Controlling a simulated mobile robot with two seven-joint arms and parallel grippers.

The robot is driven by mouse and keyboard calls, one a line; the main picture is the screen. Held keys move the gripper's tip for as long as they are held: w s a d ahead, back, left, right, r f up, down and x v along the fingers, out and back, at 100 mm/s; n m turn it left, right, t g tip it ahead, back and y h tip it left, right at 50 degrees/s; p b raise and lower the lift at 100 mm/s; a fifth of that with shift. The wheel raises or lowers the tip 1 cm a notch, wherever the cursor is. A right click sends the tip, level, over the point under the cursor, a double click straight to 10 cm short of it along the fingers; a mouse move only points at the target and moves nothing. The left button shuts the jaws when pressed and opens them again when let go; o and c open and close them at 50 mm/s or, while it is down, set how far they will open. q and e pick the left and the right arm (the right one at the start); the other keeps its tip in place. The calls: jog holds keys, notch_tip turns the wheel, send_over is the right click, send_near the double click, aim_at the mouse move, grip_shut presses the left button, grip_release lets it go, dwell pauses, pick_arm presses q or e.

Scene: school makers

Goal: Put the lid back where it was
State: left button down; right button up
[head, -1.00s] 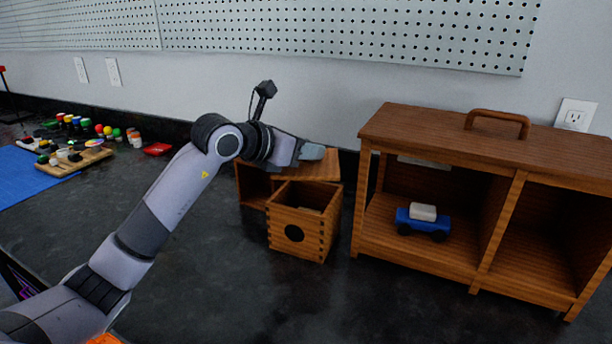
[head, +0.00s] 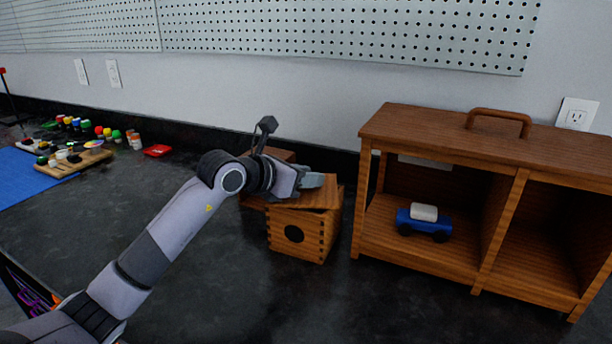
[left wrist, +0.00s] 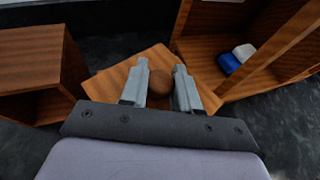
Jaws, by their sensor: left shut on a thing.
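The lid (head: 318,195) is a flat wooden board with a round knob (left wrist: 160,83), seen between my fingers in the left wrist view. My left gripper (head: 313,181) is shut on the knob. The lid lies over the top of the small wooden box (head: 295,234), which has a dark round hole in its front. The lid looks turned relative to the box. I cannot tell whether it rests on the rim or hangs just above it. The lid also shows in the left wrist view (left wrist: 118,78). My right gripper is not in view.
Another wooden box (left wrist: 30,60) stands just behind and left of the small box. A large wooden shelf (head: 440,140) with a handle stands to the right, holding a blue toy car (head: 424,222). The counter's front middle is clear.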

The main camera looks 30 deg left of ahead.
pick_arm(q)
jog(key=c, duration=0.8)
grip_release()
jog(key=shift+f, duration=0.1)
jog(key=shift+r+p, duration=0.6)
jog(key=shift+r, duration=0.05)
jog(key=v, duration=0.4)
jog(key=b+v, duration=0.1)
jog(key=v, duration=0.7)
jog(key=shift+f+b, duration=0.3)
jog(key=shift+b, duration=0.05)
jog(key=shift+s, duration=0.1)
